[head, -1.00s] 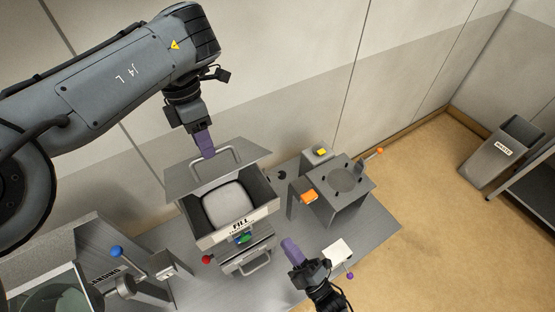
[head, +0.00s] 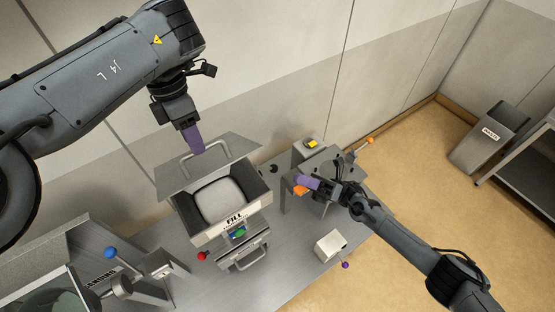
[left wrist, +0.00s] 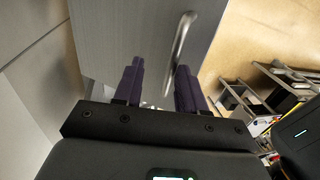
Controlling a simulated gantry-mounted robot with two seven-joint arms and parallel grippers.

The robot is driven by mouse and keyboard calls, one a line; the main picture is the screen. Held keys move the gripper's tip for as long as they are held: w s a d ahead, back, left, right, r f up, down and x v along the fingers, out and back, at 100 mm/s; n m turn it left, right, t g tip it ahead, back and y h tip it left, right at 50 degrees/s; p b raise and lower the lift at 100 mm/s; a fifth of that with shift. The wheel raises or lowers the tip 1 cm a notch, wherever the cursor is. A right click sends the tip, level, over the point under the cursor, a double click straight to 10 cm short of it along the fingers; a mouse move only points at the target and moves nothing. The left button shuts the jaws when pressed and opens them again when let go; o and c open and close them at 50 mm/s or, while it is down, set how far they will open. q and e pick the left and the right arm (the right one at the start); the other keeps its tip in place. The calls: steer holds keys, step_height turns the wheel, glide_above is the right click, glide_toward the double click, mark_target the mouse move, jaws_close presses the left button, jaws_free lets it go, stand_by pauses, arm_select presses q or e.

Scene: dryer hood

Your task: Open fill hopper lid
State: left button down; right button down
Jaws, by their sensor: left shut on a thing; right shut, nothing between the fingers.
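The fill hopper (head: 246,214), marked FILL, stands at the centre of the bench with its top uncovered and a pale grey interior showing. Its flat grey lid (head: 175,177) is raised and tilted behind the opening. The lid's bar handle (head: 216,144) also shows in the left wrist view (left wrist: 181,40). My left gripper (head: 198,149) is shut on the lid handle; the exact contact is partly hidden. My right gripper (head: 302,181) is shut and empty, by an orange block (head: 299,191) at the grey stand right of the hopper; I cannot tell if they touch.
A red knob (head: 201,255) and green button (head: 238,232) are at the hopper's front. A blue-knobbed lever (head: 110,253) is at left. A white box (head: 331,247) sits at the bench's right edge. A waste bin (head: 487,136) stands far right on open floor.

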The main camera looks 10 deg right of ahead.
mark_target(259, 145)
arm_select(q)
steer(key=shift+w+a+f, duration=0.3)
steer(key=shift+f, duration=0.2)
arm_select(e)
steer(key=shift+w+a+r, duration=0.55)
steer(key=shift+a+r, duration=0.95)
steer(key=shift+r, duration=0.1)
steer(key=shift+w+a+r, duration=0.55)
steer(key=shift+a+r, duration=0.9)
steer(key=shift+r, duration=0.2)
steer(key=shift+w+a+r, duration=0.55)
steer(key=shift+a+r, duration=0.95)
steer(key=shift+r, duration=0.2)
steer(key=shift+w+r, duration=0.2)
steer(key=shift+r, duration=0.15)
arm_select(q)
steer(key=shift+w+r, duration=0.1)
steer(key=shift+w, duration=0.05)
arm_select(e)
steer(key=shift+w+r, duration=0.25)
steer(key=shift+w, duration=0.05)
arm_select(q)
steer(key=c, duration=1.2)
jaws_free()
steer(key=shift+d, duration=0.1)
steer(key=shift+c, duration=0.2)
steer(key=shift+o, duration=0.4)
steer(key=shift+r, duration=0.1)
arm_select(e)
steer(key=shift+a, duration=0.1)
